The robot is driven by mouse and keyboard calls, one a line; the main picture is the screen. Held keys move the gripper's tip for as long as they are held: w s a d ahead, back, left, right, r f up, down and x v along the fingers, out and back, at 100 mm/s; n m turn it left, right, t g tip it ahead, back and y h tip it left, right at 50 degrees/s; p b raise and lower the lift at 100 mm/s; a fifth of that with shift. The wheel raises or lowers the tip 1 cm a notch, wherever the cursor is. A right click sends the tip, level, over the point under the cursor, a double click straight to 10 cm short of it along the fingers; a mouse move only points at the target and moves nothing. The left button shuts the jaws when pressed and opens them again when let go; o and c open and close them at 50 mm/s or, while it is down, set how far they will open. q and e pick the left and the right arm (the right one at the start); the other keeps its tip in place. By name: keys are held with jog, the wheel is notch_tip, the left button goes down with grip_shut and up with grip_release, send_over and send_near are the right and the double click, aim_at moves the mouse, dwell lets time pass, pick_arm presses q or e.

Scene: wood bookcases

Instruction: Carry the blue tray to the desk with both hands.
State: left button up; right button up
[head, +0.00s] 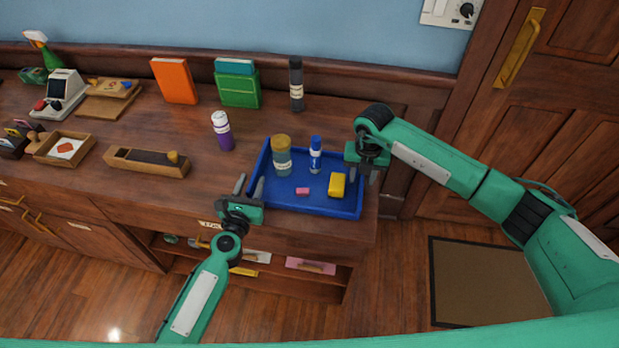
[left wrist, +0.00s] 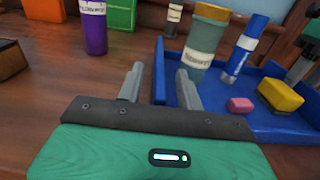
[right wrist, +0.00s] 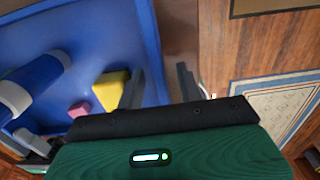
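The blue tray (head: 312,208) lies flat on the right end of the long wooden bookcase top. It holds a grey-green jar with a tan lid (head: 282,160), a blue and white bottle (head: 315,158), a pink block (head: 302,191) and a yellow block (head: 337,185). My left gripper (head: 249,184) is open at the tray's left wall; in the left wrist view the wall (left wrist: 159,72) shows between its fingers. My right gripper (head: 364,176) is open at the right wall; in the right wrist view that wall (right wrist: 155,50) runs between its fingers. Contact cannot be told.
A purple bottle (head: 223,132), a wooden box (head: 148,162), a green box (head: 238,88), an orange book (head: 174,80) and a dark bottle (head: 296,84) stand around the tray's left and back. A wooden door (head: 560,110) and a floor mat (head: 485,282) are at right.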

pick_arm(q)
jog(key=shift+x, duration=0.8)
pick_arm(e)
jog(key=shift+f, duration=0.75)
pick_arm(q)
grip_shut()
pick_arm(e)
grip_shut()
pick_arm(q)
jog(key=shift+r, duration=0.1)
